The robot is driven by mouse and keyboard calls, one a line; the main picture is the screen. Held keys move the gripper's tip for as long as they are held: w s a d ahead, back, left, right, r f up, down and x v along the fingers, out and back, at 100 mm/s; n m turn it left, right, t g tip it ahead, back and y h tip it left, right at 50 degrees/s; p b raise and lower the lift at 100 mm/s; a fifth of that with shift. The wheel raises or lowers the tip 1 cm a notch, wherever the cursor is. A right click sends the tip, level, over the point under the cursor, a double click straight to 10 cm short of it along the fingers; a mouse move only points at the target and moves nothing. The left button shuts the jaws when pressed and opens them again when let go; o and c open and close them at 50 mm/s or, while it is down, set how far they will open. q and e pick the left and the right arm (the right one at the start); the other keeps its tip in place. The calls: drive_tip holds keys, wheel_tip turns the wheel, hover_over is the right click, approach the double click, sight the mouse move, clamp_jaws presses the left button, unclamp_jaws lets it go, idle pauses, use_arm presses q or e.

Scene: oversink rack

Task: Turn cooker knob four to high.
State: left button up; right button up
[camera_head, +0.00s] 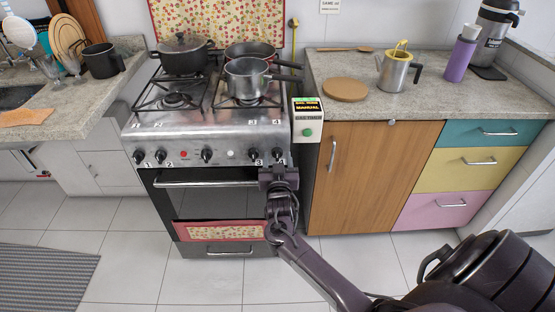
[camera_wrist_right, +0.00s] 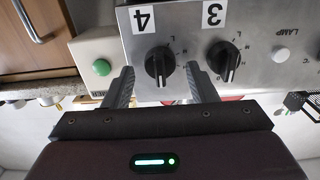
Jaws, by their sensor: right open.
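The cooker (camera_head: 190,135) has a row of black knobs along its steel front panel. Cooker knob four (camera_head: 278,155) is at the right end of that row. In the right wrist view, which is upside down, knob four (camera_wrist_right: 159,64) sits under the label 4, with its grip bar roughly upright in the picture. My right gripper (camera_head: 278,170) is just below and in front of it. In the wrist view the open fingers of this gripper (camera_wrist_right: 160,72) stand on either side of the knob; I cannot tell whether they touch it. My left gripper is not in view.
Knob three (camera_wrist_right: 222,60) is close beside one finger. A white box with a green button (camera_head: 307,120) is on the other side. Pots, including a steel saucepan (camera_head: 246,78), stand on the hob. The oven door handle (camera_head: 205,184) runs below the panel.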

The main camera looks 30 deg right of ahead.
drive_tip(key=shift+w+d, duration=0.1)
drive_tip(key=shift+w, duration=0.05)
drive_tip(key=shift+c, duration=0.4)
drive_tip(key=c, duration=0.9)
drive_tip(key=shift+o, duration=0.2)
